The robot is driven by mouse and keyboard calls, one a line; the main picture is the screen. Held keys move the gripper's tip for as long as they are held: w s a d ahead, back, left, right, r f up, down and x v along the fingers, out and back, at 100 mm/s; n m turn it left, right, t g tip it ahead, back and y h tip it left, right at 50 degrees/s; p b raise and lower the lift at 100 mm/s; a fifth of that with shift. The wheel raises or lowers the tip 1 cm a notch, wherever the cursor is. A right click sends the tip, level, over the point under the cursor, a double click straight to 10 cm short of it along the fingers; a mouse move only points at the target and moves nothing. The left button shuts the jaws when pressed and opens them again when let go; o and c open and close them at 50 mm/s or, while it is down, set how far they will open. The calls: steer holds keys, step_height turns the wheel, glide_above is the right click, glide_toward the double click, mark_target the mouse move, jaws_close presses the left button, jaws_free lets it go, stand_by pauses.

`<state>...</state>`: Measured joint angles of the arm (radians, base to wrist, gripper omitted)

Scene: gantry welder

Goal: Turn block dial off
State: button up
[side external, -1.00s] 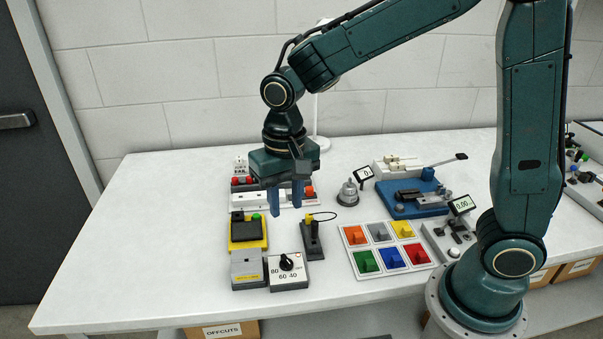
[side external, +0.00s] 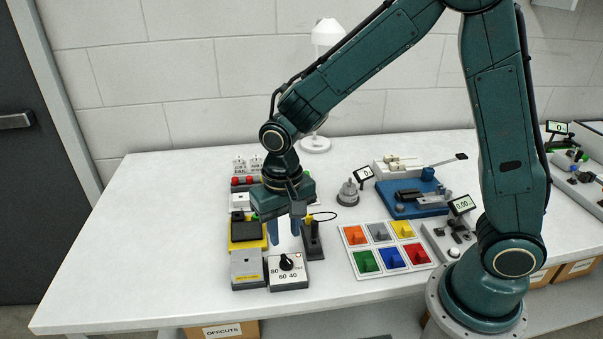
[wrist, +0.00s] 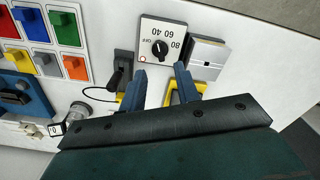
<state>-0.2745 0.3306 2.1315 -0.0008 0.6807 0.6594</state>
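The block dial is a black knob (side external: 286,262) on a white-faced box (side external: 289,275) marked 80, 60 and 40, near the table's front edge. In the wrist view the knob (wrist: 160,48) sits on the same box (wrist: 147,28), which also bears the word OFF. The knob's exact pointer setting is hard to read. My gripper (side external: 284,239) is above and just behind the box, fingers pointing down. In the wrist view its two blue fingers (wrist: 159,75) are apart with nothing between them, and the knob lies just beyond the tips.
A grey block (side external: 248,270) stands against the box's left side, with a yellow-and-black unit (side external: 247,232) behind it. A black lever switch (side external: 312,240) stands close to the right of my fingers. A panel of coloured switches (side external: 382,262) is farther right. The front left table is clear.

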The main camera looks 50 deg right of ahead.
mark_target(286, 259)
steer(key=shift+f, duration=3.6)
steer(key=shift+c, duration=0.2)
steer(key=c, duration=0.6)
